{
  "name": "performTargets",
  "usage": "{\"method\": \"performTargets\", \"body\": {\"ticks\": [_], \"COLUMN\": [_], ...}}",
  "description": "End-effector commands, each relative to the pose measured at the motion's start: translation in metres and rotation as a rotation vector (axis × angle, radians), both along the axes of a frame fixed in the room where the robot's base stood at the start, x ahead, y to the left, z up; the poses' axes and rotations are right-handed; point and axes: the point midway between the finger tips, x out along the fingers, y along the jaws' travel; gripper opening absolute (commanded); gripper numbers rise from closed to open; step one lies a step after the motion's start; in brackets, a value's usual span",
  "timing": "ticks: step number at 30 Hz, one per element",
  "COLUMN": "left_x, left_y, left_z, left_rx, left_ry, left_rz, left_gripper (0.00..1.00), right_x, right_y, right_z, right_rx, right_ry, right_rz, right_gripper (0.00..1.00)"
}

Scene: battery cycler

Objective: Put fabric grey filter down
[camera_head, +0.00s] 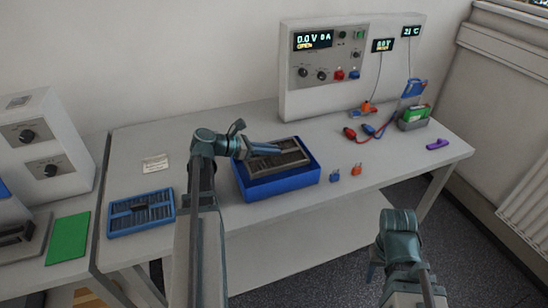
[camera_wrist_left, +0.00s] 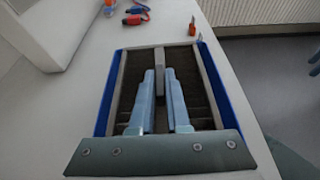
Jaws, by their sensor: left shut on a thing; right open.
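The grey filter (camera_head: 292,156), a light-framed panel with dark mesh, is over the blue tray (camera_head: 280,187), within its outline and near the rim. I cannot tell whether it touches the tray floor. My left gripper (camera_head: 272,149) is shut on the filter's middle bar. In the left wrist view the fingers (camera_wrist_left: 160,95) straddle the bar of the filter (camera_wrist_left: 190,88), with blue tray walls (camera_wrist_left: 228,90) along both sides. My right gripper (camera_head: 374,272) is open and empty, low in front of the table; its fingertips are partly hidden.
A blue slotted rack (camera_head: 141,213) lies left of the tray. Small blue and orange clips (camera_head: 335,176) stand to its right. The cycler panel (camera_head: 345,65), red and blue leads (camera_head: 365,134) and a purple piece (camera_head: 437,144) are further back and right. The table front edge is close.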

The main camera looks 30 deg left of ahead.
Motion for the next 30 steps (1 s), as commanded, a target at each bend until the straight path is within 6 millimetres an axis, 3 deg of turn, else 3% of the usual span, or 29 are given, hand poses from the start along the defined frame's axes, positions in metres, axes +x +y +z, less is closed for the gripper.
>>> {"method": "performTargets", "body": {"ticks": [8, 17, 30], "left_x": [-0.008, -0.009, -0.008], "left_y": [0.009, 0.010, 0.010], "left_z": [-0.034, -0.033, -0.046], "left_rx": [0.000, 0.000, 0.000], "left_ry": [0.000, 0.000, 0.000], "left_rz": [0.005, 0.005, 0.005], "left_gripper": [0.00, 0.00, 0.00], "right_x": [0.000, 0.000, 0.000], "right_y": [0.000, 0.000, 0.000], "right_z": [-0.034, -0.033, -0.046], "right_rx": [0.000, 0.000, 0.000], "right_ry": [0.000, 0.000, 0.000], "right_rz": [0.000, 0.000, 0.000], "right_gripper": [0.50, 0.50, 0.50]}}
